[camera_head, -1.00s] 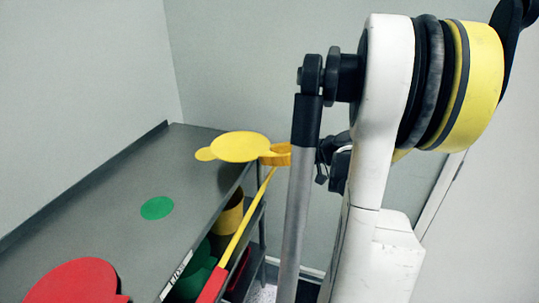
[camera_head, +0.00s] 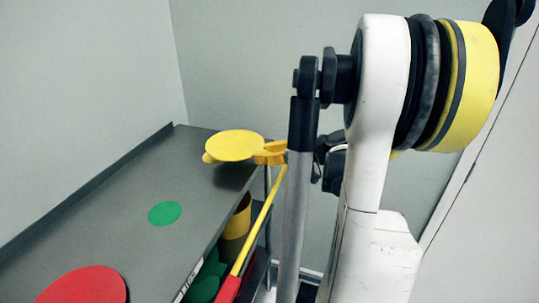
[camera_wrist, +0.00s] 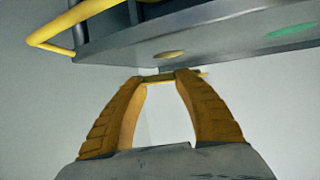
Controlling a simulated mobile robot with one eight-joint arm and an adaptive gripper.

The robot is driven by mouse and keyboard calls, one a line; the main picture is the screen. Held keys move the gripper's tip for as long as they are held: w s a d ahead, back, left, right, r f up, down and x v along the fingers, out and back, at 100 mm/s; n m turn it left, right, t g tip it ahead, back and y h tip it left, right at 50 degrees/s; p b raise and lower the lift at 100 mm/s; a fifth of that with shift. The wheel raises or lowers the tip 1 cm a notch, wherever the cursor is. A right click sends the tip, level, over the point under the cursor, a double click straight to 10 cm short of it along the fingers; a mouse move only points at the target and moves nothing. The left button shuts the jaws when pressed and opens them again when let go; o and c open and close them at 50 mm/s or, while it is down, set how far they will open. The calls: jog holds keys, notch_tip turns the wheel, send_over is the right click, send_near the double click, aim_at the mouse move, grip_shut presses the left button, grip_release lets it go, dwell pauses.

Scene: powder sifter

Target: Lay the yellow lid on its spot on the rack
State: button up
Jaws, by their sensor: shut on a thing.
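My gripper (camera_head: 272,153) is shut on the lid's right side. In the wrist view, my gripper's orange fingers (camera_wrist: 160,77) close on the lid, a thin yellow strip seen almost edge-on. A yellow spot (camera_wrist: 169,55) on the rack top shows just past the fingertips there. The lid appears to be above the surface.
A green spot (camera_head: 165,213) and a red disc (camera_head: 85,287) lie on the rack top, nearer. The lower shelf holds a yellow container (camera_head: 236,222) and green pieces (camera_head: 206,283). A yellow rail (camera_head: 258,222) runs along the rack's side. A wall stands behind.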

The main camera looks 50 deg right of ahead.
jog(key=b, duration=0.2)
send_over(241, 168)
jog(key=shift+w+f, duration=0.1)
jog(key=shift+f, duration=0.75)
jog(key=shift+d+f+b, duration=0.1)
jog(key=shift+f+b, duration=1.3)
jog(key=shift+f, duration=0.35)
jog(key=o, duration=1.2)
jog(key=v, duration=1.2)
jog(key=shift+r, duration=0.1)
